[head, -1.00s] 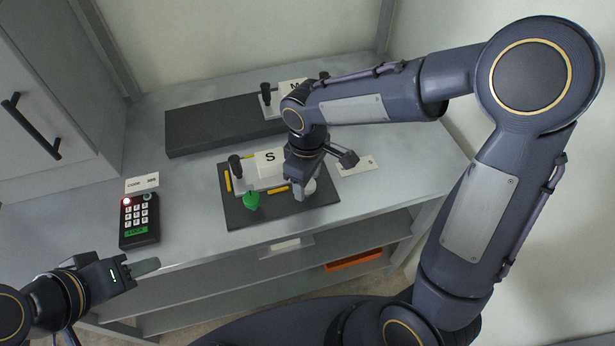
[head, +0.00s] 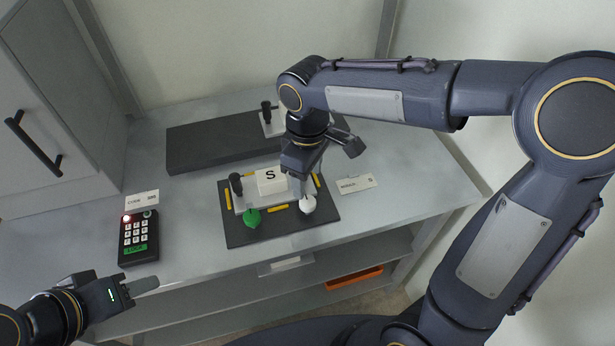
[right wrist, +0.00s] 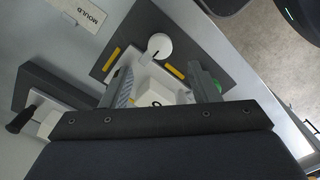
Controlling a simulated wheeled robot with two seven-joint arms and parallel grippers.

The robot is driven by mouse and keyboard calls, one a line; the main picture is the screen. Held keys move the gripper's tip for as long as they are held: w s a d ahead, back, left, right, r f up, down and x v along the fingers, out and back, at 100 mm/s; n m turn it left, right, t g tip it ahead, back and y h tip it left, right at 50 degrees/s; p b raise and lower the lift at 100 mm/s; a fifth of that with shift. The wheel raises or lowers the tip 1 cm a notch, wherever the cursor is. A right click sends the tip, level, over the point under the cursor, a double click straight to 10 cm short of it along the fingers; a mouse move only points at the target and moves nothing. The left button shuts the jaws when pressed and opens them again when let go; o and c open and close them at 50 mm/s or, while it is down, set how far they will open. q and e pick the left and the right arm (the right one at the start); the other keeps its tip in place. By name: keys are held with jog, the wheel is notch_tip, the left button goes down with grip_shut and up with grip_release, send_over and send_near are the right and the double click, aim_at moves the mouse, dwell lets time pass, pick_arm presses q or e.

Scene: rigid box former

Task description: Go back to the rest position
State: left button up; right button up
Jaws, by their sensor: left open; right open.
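My right gripper (head: 302,178) is open, above the back right part of a dark mat (head: 240,232) on the bench. The mat bears a white box marked S (head: 271,181) on a pale plate with a black knob, a green knob (head: 252,219) and a white knob (head: 307,204). In the right wrist view the two fingers stand apart with the white box (right wrist: 158,86) showing beyond and between them; contact cannot be told. The white knob (right wrist: 159,46) is clear of the fingers there. My left gripper (head: 140,287) is at the lower left, off the bench's front edge.
A black keypad (head: 138,238) with a red light stands at the left of the bench. A dark slab (head: 205,148) with another pale block lies behind the mat. A label card (head: 357,183) lies right of it. A cabinet (head: 50,100) stands at the left. An orange tray (head: 354,279) is on the shelf below.

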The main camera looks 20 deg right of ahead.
dwell(0.3)
jog(key=shift+s+d+r, duration=0.1)
jog(key=shift+d, duration=0.1)
jog(key=s+d+m+t+y, duration=0.2)
jog(key=s+d+m, duration=0.2)
jog(key=s, duration=0.4)
jog(key=s+d+r+m+t+y, duration=0.1)
jog(key=s+d+m+t, duration=0.2)
jog(key=s+d+m, duration=0.2)
jog(key=shift+s+r+m+t+y, duration=0.15)
jog(key=shift+s+m+t+y, duration=0.2)
jog(key=shift+s+m, duration=0.9)
jog(key=shift+s+n, duration=0.15)
jog(key=shift+n, duration=0.1)
